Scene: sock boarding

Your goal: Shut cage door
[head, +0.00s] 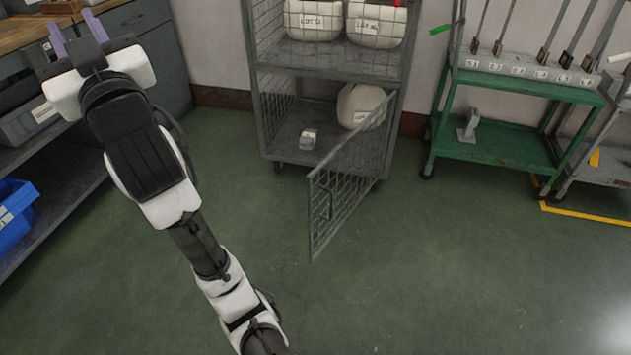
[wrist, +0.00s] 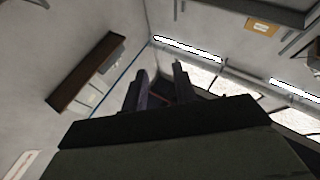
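The cage (head: 262,100) is a grey wire-mesh cart standing against the back wall. Its lower door (head: 340,190) is a mesh panel, hinged on the cage's right side and swung wide open toward the front. A handle shows on the door near its free edge. My gripper (head: 77,34) is at the upper left by the workbench, far from the door. Its two purple-grey fingers point up and stand apart with nothing visible between them. The fingers also show in the wrist view (wrist: 161,86), with a gap between them. The wrist view does not show the cage.
White labelled bags (head: 376,24) sit on the cage's upper shelf; another bag (head: 360,104) and a small grey block (head: 308,140) are on the lower. A green cart (head: 500,145) stands right. A blue bin (head: 12,212) is at left. The floor before the door is clear.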

